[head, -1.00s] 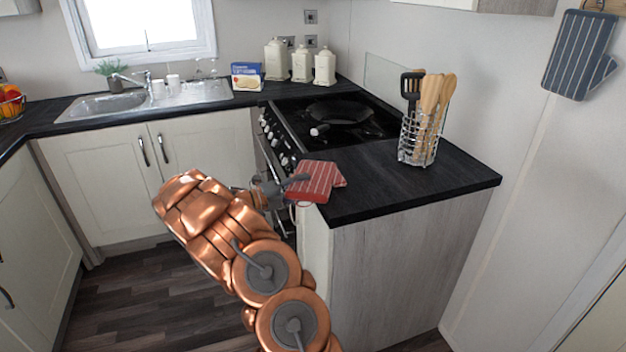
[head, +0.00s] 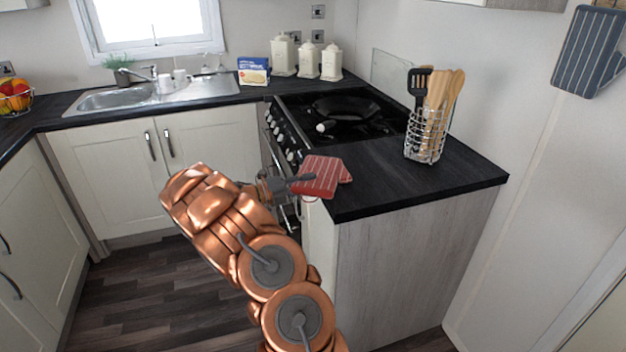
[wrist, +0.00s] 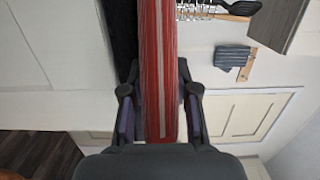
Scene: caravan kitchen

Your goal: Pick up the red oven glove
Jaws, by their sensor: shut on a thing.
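The red oven glove (head: 322,176) has pale stripes and is at the worktop's left front corner, beside the cooker. My gripper (head: 300,184) reaches it from the left and is shut on its near edge. In the wrist view the glove (wrist: 158,70) runs edge-on between the two fingers of my gripper (wrist: 158,108). I cannot tell whether the glove still touches the worktop.
The dark worktop (head: 400,190) holds a wire holder of wooden utensils (head: 425,135) to the right. A pan (head: 345,106) sits on the hob behind. A blue striped oven glove (head: 588,52) hangs on the right wall. The floor (head: 130,300) at left is clear.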

